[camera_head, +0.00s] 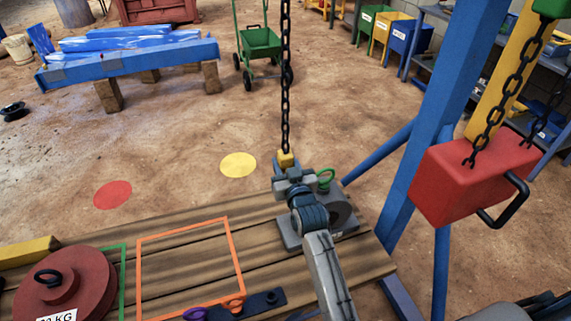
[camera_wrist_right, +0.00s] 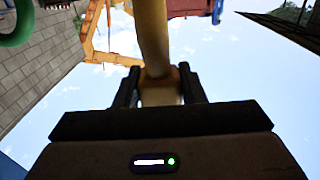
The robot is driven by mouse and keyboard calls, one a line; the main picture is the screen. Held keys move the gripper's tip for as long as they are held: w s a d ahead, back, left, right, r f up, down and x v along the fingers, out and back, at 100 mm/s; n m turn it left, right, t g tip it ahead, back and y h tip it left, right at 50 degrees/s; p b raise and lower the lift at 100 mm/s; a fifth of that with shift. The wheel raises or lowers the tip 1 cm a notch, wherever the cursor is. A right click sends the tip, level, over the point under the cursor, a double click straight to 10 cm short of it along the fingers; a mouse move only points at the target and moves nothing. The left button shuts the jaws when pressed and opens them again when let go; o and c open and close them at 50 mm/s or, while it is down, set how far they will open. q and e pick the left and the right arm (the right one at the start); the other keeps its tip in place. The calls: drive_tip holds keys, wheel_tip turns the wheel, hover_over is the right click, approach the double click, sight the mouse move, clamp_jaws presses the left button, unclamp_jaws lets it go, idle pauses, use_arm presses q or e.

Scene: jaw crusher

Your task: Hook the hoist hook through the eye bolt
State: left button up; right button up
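The hoist chain (camera_head: 286,80) hangs down to the yellow hoist hook block (camera_head: 286,159). My right gripper (camera_head: 291,176) is at this block, above the plank bench. In the right wrist view its two fingers (camera_wrist_right: 160,88) stand on either side of a yellow shank (camera_wrist_right: 152,40) and close on it. The hook's curved tip is hidden. A green ring (camera_head: 325,179), apparently the eye bolt, stands on a grey metal part (camera_head: 345,222) just right of the gripper. The ring also shows at upper left in the right wrist view (camera_wrist_right: 16,22). My left gripper is not in view.
A red block (camera_head: 470,178) with a black handle hangs on chains by the blue post (camera_head: 435,110). On the plank bench (camera_head: 265,255) are a red weight (camera_head: 65,290), an orange outline (camera_head: 190,225) and a dark strip (camera_head: 262,303) with coloured rings.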

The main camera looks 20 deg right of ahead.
clamp_jaws()
drive_tip(key=shift+s+d+r+p, duration=0.1)
drive_tip(key=shift+s+r+p, duration=0.1)
drive_tip(key=shift+s+p, duration=0.95)
drive_tip(key=shift+s+r+p, duration=0.15)
drive_tip(key=shift+s+p, duration=0.45)
drive_tip(key=shift+s, duration=0.95)
drive_tip(key=shift+s+d+r+p, duration=0.15)
drive_tip(key=shift+s+p, duration=0.3)
drive_tip(key=shift+s, duration=0.8)
drive_tip(key=shift+s+a+r+p, duration=0.1)
drive_tip(key=shift+s+p, duration=0.35)
drive_tip(key=shift+s, duration=0.8)
